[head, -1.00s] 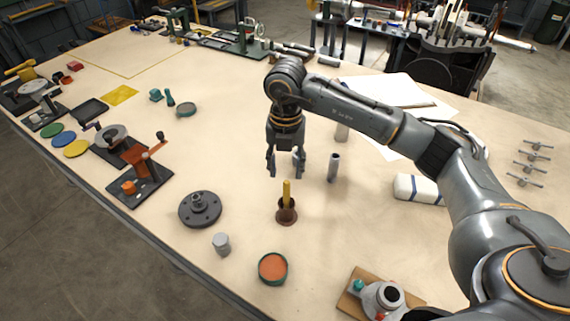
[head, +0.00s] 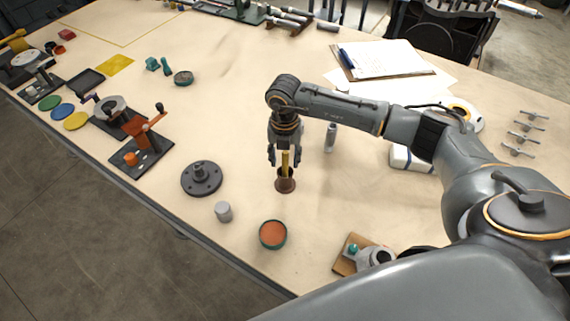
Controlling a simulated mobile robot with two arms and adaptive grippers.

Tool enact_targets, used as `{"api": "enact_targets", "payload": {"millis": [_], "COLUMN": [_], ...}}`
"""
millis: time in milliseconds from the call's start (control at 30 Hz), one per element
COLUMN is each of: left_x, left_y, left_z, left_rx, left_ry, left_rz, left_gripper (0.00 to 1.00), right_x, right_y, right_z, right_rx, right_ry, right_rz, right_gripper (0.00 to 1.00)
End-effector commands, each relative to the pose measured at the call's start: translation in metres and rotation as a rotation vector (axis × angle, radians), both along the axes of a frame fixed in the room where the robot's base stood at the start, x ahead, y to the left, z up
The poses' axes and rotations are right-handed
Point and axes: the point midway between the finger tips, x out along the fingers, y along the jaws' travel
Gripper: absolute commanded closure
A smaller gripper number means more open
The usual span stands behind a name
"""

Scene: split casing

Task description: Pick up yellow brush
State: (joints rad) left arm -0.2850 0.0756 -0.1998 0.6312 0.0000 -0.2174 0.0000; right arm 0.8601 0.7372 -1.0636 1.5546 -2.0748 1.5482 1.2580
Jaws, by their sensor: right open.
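The yellow brush (head: 286,163) stands upright in a small brown cup (head: 285,185) near the middle of the table. Its yellow handle sticks up out of the cup, and its lower end is hidden inside. My right gripper (head: 285,161) points down over the cup in the head view. Its fingers are open, one on each side of the handle as seen from here. I cannot tell whether either finger touches the handle. My left gripper is not in view.
A metal cylinder (head: 331,138) stands just right of the gripper. A dark flanged disc (head: 201,180), a grey cylinder (head: 223,212) and a round orange-filled dish (head: 272,234) lie left and in front. A clipboard (head: 386,62) lies behind my right arm.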

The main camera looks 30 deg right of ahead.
Motion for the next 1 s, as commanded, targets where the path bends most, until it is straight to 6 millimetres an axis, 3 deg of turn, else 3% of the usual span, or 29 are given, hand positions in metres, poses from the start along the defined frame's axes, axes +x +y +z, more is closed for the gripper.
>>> {"api": "enact_targets", "payload": {"millis": [33, 200, 467, 700, 1000], "left_x": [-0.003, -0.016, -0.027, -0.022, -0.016], "left_y": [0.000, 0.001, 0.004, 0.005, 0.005], "left_z": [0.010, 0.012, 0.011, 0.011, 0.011], "left_rx": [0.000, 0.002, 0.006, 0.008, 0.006], "left_ry": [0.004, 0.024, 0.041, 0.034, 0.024], "left_rz": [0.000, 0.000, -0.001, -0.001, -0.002], "left_gripper": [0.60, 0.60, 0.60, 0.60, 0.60], "right_x": [-0.001, 0.000, 0.000, 0.000, 0.001], "right_y": [-0.001, -0.001, -0.001, -0.001, -0.001], "right_z": [-0.004, -0.025, -0.029, -0.029, -0.028], "right_rx": [0.000, 0.001, 0.000, 0.000, 0.001], "right_ry": [0.005, 0.001, 0.000, 0.000, -0.001], "right_rz": [-0.001, -0.001, 0.001, 0.000, 0.000], "right_gripper": [0.55, 0.55, 0.55, 1.00, 1.00]}}
